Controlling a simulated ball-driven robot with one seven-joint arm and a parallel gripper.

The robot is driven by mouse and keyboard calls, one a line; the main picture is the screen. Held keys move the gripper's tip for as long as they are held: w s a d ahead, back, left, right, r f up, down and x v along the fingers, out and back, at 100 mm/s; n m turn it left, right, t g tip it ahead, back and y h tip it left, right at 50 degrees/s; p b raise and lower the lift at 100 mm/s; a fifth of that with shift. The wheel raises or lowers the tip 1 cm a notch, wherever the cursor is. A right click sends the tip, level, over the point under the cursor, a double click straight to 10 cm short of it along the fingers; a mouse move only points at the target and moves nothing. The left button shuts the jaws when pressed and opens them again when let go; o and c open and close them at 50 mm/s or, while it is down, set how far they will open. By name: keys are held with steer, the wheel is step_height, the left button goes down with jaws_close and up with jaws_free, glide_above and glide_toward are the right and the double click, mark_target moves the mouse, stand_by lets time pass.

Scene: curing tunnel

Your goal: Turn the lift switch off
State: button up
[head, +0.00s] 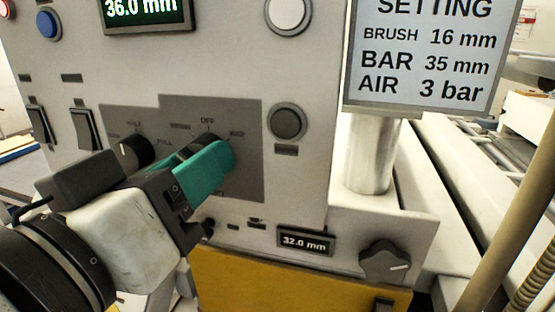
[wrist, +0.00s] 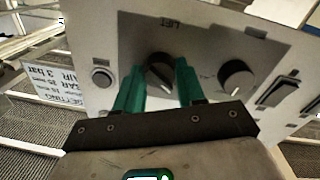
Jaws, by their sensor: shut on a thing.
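The lift switch is a black rotary knob (wrist: 160,72) on a grey panel (wrist: 215,48), below an upside-down LIFT label in the wrist view. My gripper (wrist: 158,80) has its two teal fingers on either side of this knob and is shut on it. A pale pointer mark shows on the knob, but I cannot tell which setting it points at. In the head view my gripper (head: 212,158) covers most of the knob. The OFF mark (head: 207,120) shows just above the fingers, with other labels to its left and right.
A second black knob (head: 136,152) sits close left of my fingers, with HALF and FULL labels. Rocker switches (head: 85,130) are farther left. A dark round button (head: 287,122) is to the right. A grey knob (head: 385,262) sits lower right by the 32.0 mm display (head: 305,242).

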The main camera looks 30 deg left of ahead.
steer(key=shift+f+m, duration=0.1)
steer(key=shift+m, duration=0.2)
steer(key=shift+a+m+g+b, duration=0.1)
steer(key=shift+m+g+b, duration=0.3)
steer(key=shift+m+b, duration=4)
steer(key=shift+m+p, duration=0.5)
steer(key=shift+m, duration=0.1)
steer(key=o, duration=1)
steer(key=shift+o, duration=0.2)
